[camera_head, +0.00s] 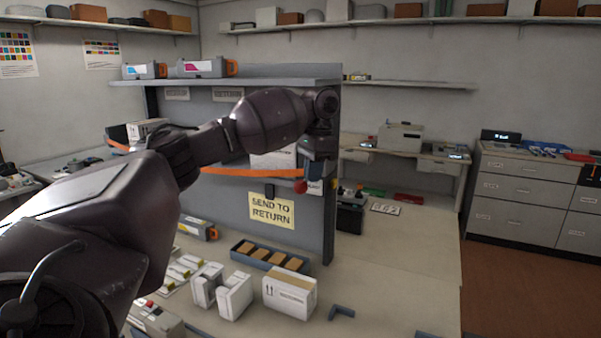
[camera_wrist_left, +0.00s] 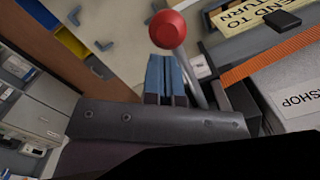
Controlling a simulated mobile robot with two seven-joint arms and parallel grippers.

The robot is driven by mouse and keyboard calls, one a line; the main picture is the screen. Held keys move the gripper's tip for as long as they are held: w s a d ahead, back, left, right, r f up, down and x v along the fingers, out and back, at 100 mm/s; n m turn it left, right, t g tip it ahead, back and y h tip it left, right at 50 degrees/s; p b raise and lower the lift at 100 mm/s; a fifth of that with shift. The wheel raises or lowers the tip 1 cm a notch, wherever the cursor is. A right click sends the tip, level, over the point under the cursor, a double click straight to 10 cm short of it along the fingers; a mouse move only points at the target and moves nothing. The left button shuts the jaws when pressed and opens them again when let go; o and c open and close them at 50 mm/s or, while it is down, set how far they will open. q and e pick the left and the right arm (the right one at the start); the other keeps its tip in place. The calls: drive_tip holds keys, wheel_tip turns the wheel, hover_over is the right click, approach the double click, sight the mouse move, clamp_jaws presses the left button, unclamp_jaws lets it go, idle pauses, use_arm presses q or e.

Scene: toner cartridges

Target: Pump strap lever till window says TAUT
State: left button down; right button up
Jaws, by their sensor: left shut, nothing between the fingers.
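The lever's red ball knob (camera_head: 300,186) shows at the end of the grey panel in the head view. In the left wrist view, the knob (camera_wrist_left: 167,29) sits just past the fingertips, on a grey rod that runs beside the fingers. My left gripper (camera_head: 314,173) is at the knob; its blue fingers (camera_wrist_left: 165,62) are shut together with nothing between them. I cannot tell whether they touch the lever. The orange strap (camera_head: 250,172) runs along the panel and shows in the wrist view (camera_wrist_left: 268,60). No window text is readable. My right gripper is out of view.
The panel bears a yellow "SEND TO RETURN" sign (camera_head: 270,209). Below on the bench are a white box (camera_head: 289,293), a blue tray (camera_head: 236,247) with brown blocks, and a white holder (camera_head: 235,297). The bench right of the panel has bare room (camera_head: 420,260).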

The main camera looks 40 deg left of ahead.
use_arm(q)
wheel_tip(320, 180, up, 11)
drive_tip(key=w, duration=0.1)
drive_tip(key=shift+d, duration=0.2)
idle(0.4)
drive_tip(key=shift+f, duration=0.15)
idle(0.5)
